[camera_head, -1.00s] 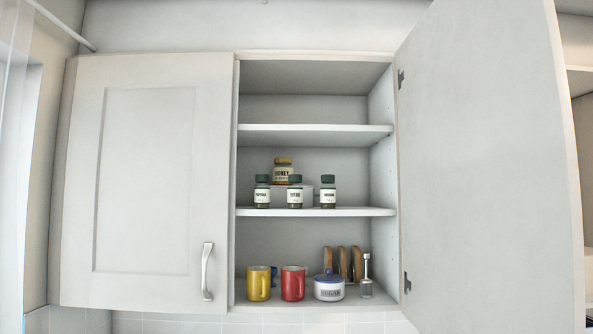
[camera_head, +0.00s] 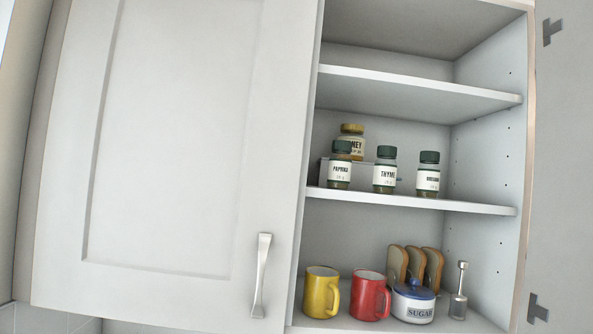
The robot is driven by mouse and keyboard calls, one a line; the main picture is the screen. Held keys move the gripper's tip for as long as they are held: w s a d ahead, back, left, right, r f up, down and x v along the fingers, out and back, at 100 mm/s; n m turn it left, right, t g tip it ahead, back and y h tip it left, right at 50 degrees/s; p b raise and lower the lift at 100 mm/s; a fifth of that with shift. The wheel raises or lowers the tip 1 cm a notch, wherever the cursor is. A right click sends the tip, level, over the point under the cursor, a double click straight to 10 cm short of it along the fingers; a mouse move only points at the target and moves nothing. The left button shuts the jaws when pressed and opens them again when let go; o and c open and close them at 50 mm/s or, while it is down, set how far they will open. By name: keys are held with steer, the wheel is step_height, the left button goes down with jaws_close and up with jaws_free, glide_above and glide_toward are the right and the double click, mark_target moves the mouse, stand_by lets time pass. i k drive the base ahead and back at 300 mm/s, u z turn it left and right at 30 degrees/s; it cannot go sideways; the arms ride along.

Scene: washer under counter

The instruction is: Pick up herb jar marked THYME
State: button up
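The herb jar marked THYME (camera_head: 385,172) stands upright on the middle shelf of the open wall cabinet. It has a dark green lid and a white label. It is the middle one of three similar jars, with the PAPRIKA jar (camera_head: 340,168) to its left and a third jar (camera_head: 428,176) to its right, whose label is too small to read surely. Clear gaps separate the jars. My gripper does not show in the view.
A honey jar (camera_head: 353,140) stands behind, on a raised block. Below are a yellow mug (camera_head: 320,293), a red mug (camera_head: 368,296), a sugar pot (camera_head: 413,302), bread slices (camera_head: 415,267) and a metal utensil (camera_head: 459,292). The left door (camera_head: 170,150) is closed; the right door (camera_head: 565,170) stands open.

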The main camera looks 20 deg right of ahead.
mark_target(384, 172)
steer(key=z, duration=0.3)
steer(key=i, duration=1.2)
steer(key=z, duration=0.8)
